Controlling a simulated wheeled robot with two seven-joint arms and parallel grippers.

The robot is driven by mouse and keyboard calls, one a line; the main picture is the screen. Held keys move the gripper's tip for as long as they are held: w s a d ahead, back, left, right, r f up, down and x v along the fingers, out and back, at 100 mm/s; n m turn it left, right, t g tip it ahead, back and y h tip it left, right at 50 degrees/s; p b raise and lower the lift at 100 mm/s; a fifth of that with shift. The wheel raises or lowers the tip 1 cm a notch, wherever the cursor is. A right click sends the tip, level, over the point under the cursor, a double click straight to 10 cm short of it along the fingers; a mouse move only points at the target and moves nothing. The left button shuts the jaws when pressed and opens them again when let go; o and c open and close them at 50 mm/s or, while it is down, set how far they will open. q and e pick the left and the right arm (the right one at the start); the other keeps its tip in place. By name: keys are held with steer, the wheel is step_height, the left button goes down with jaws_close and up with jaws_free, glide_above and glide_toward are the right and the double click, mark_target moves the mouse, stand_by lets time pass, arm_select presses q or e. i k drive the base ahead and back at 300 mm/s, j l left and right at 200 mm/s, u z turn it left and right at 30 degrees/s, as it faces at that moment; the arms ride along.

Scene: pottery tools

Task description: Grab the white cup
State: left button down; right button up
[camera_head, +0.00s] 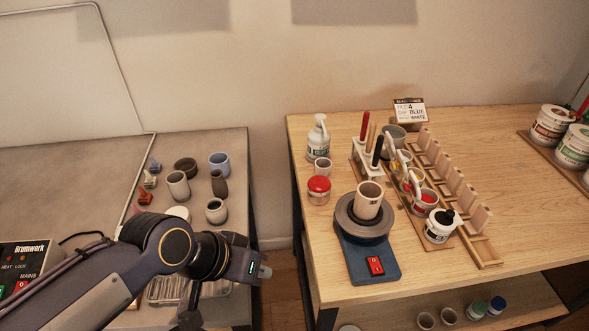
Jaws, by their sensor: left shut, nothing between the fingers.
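A white or cream cup (368,203) stands upright on the round dark plate of a blue banding device (366,262) on the wooden table. A smaller pale cup (323,168) stands near the white spray-type bottle (318,141). My left gripper (265,271) reaches in from the left, over the gap between the two tables. It is shut and empty, to the left of and apart from the device and the cup. My right gripper is not in view.
The wooden table (534,213) also holds a red-lidded jar (318,191), a tool rack (366,155), glaze jars (438,226) and a row of tiles (466,196). The grey table (80,173) holds several small pots (178,186). The wooden table's left edge lies near my gripper.

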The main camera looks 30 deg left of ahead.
mark_target(323, 166)
steer(key=i+u, duration=0.1)
steer(key=u, duration=0.65)
steer(key=l+z, duration=0.65)
steer(key=l, duration=0.15)
steer(key=k, duration=0.05)
